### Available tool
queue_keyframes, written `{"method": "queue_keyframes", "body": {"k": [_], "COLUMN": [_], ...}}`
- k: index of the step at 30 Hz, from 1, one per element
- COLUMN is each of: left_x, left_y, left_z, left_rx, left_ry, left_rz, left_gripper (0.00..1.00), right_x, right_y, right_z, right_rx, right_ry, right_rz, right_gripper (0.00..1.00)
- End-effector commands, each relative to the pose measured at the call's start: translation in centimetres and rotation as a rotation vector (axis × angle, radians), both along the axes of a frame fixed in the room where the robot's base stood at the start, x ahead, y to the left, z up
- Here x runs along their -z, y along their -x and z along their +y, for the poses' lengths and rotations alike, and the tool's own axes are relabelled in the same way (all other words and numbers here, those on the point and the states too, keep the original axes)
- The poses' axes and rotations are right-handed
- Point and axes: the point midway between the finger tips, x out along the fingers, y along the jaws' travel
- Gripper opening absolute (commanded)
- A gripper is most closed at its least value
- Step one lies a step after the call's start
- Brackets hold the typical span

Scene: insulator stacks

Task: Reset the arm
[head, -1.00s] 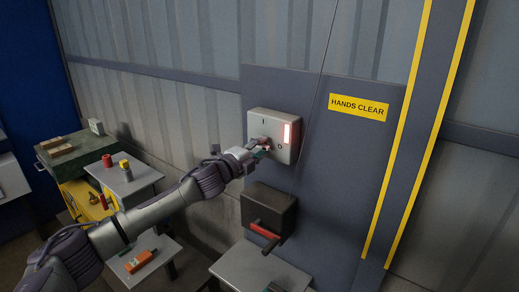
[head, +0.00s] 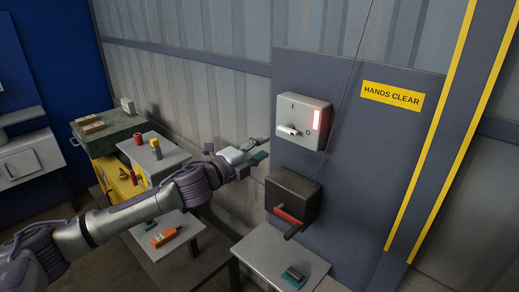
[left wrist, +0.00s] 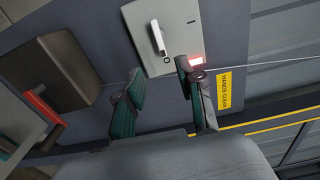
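My left arm reaches in from the left in the head view. Its gripper (head: 260,148) is open and empty, a short way left of the grey switch box (head: 303,122) on the wall panel. The box has a pale handle (head: 289,130), marks I and O, and a lit red strip (head: 317,119). In the left wrist view the two teal-padded fingers (left wrist: 160,85) stand apart with nothing between them. The handle (left wrist: 158,38) lies beyond the fingertips, not touched. My right gripper is not in view.
Below the switch box is a dark box (head: 291,193) with a red lever (head: 288,215). A yellow HANDS CLEAR sign (head: 392,95) is at right. A thin cable hangs by the boxes. Small tables with parts, including an orange item (head: 163,237), stand below and left.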

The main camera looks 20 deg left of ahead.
Motion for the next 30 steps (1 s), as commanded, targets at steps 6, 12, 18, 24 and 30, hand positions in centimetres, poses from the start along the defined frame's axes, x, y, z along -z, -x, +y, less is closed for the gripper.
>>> {"method": "queue_keyframes", "body": {"k": [6,12,18,24,30], "left_x": [0.0,0.2,7.4,22.3,37.2], "left_y": [0.0,-0.1,-1.6,-2.1,1.0], "left_z": [0.0,0.0,1.3,4.1,6.0], "left_rx": [0.000,-0.001,-0.058,-0.198,-0.350], "left_ry": [0.000,0.002,0.097,0.284,0.447], "left_rz": [0.000,0.003,0.103,0.308,0.511], "left_gripper": [0.38,0.38,0.38,0.38,0.38], "right_x": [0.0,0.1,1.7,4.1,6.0], "right_y": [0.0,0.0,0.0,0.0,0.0], "right_z": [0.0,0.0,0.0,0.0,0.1], "right_rx": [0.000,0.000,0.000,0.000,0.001], "right_ry": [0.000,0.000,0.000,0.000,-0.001], "right_rz": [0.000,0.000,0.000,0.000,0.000], "right_gripper": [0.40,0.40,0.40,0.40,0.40]}}
